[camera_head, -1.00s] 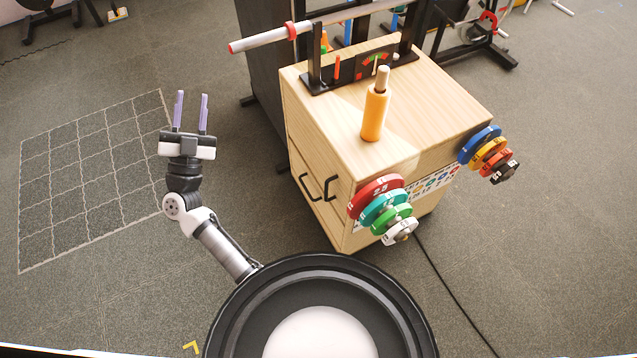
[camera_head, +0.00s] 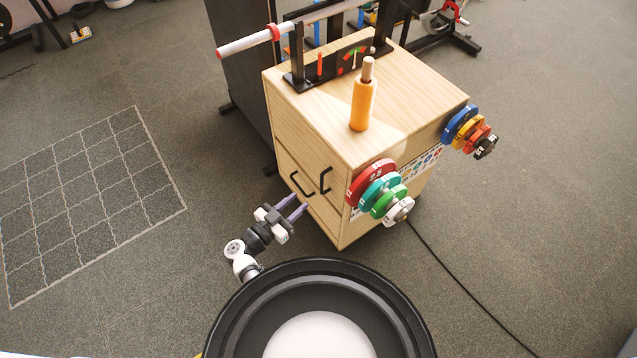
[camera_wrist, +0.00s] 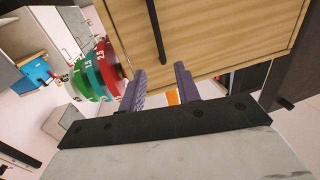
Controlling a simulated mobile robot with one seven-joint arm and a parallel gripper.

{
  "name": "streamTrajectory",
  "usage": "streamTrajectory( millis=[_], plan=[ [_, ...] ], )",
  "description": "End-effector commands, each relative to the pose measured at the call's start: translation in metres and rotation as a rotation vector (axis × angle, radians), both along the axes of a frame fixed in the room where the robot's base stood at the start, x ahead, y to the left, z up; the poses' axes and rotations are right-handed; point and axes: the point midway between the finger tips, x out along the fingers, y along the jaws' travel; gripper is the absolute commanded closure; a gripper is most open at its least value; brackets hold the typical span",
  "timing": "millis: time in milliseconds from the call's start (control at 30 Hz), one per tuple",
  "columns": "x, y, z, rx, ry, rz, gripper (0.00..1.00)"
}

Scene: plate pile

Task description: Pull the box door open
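The wooden box (camera_head: 395,85) stands right of my gripper, with its door side facing left toward the gripper. Two black handles, a left one (camera_head: 297,184) and a right one (camera_head: 325,181), stick out from the box doors (camera_head: 322,212). My gripper (camera_head: 293,204) is open, its two purple fingers pointing at the door side just below and left of the left handle. In the wrist view the fingers (camera_wrist: 160,70) are apart with nothing between them. A dark handle bar (camera_wrist: 155,32) crosses the wooden front (camera_wrist: 215,35) beyond the fingertips. Contact with a handle is not visible.
Coloured weight plates (camera_head: 375,184) hang on the box's near side, and more plates (camera_head: 468,130) are farther right. An orange cylinder (camera_head: 362,103) stands on top. A black cable (camera_head: 455,265) runs over the floor at right.

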Motion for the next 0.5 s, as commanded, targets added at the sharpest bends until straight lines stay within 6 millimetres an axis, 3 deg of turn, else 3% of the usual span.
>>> streamTrajectory(
  millis=[200, 500],
  plan=[
    [0.036, -0.034, -0.001, -0.001, -0.004, -0.004, 0.67],
    [0.069, -0.063, -0.001, 0.001, -0.004, 0.0, 0.67]
  ],
)
